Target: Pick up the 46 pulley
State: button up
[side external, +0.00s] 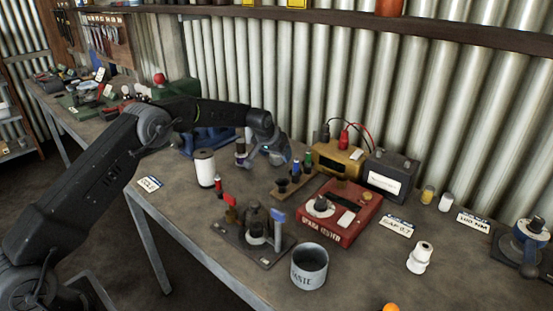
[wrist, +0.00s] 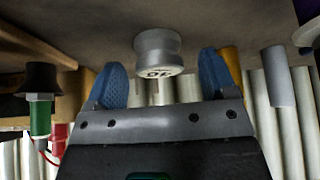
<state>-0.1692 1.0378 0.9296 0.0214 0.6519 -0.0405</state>
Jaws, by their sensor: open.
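The 46 pulley (wrist: 158,52) is a grey, waisted cylinder with a pale end face that carries an upside-down 46 in the wrist view. It stands on the bench top, ahead of my gripper (wrist: 162,78). My gripper's two blue fingertips are apart, one to each side of the pulley's line, with nothing between them. In the side external view my gripper (side external: 275,157) hangs low over the back of the bench, and I cannot clearly make out the pulley there.
A white spool (side external: 204,170), a red spark tester (side external: 338,212), a yellow box (side external: 337,160) and a waste cup (side external: 309,268) stand around. The front left bench is clearer.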

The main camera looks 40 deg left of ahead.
jog(key=shift+f, duration=0.1)
jog(key=c, duration=1)
jog(key=shift+c, duration=0.2)
